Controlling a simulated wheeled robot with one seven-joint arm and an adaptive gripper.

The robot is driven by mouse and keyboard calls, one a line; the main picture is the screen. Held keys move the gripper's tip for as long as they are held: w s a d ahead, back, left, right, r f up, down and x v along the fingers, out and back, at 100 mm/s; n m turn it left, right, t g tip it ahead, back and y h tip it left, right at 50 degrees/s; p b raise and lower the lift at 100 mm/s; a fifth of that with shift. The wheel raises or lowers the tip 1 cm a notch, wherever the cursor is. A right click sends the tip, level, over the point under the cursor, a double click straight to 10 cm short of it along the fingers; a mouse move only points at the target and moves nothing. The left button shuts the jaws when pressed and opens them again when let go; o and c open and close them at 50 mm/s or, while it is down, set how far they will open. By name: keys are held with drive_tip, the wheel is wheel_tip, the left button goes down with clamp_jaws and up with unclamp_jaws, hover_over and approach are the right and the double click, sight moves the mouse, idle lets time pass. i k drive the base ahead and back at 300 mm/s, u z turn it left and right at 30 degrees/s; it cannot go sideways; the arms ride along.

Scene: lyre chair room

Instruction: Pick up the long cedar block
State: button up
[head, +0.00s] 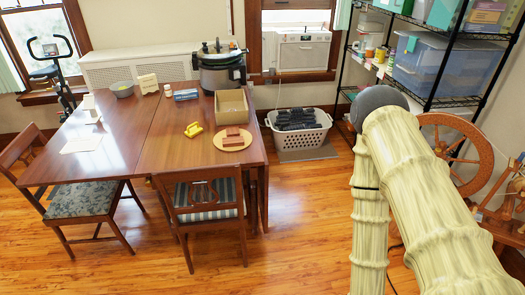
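Reddish-brown wooden blocks (233,140) lie on a round tan board (218,144) near the right edge of the dining table (168,150). They look like one or more small blocks close together or stacked. They are too small here to tell which is the long cedar block. My arm shows at the right of the picture, bent at a grey joint, with one link running down out of the bottom edge. My gripper is out of the frame, and nothing of mine touches the table.
An open tan box (231,91) stands behind the board, and a yellow object (193,130) lies left of it. A pressure cooker (220,72) is farther back. A chair (207,203) stands at the table's front. A laundry basket (299,142) sits right; bare floor (308,215) lies between table and arm.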

sight(232, 142)
drive_tip(key=u, duration=0.6)
drive_tip(key=i, duration=0.65)
drive_tip(key=u, duration=0.65)
drive_tip(key=i, duration=0.9)
drive_tip(key=z, duration=0.85)
drive_tip(key=i, duration=0.8)
drive_tip(key=z, duration=0.8)
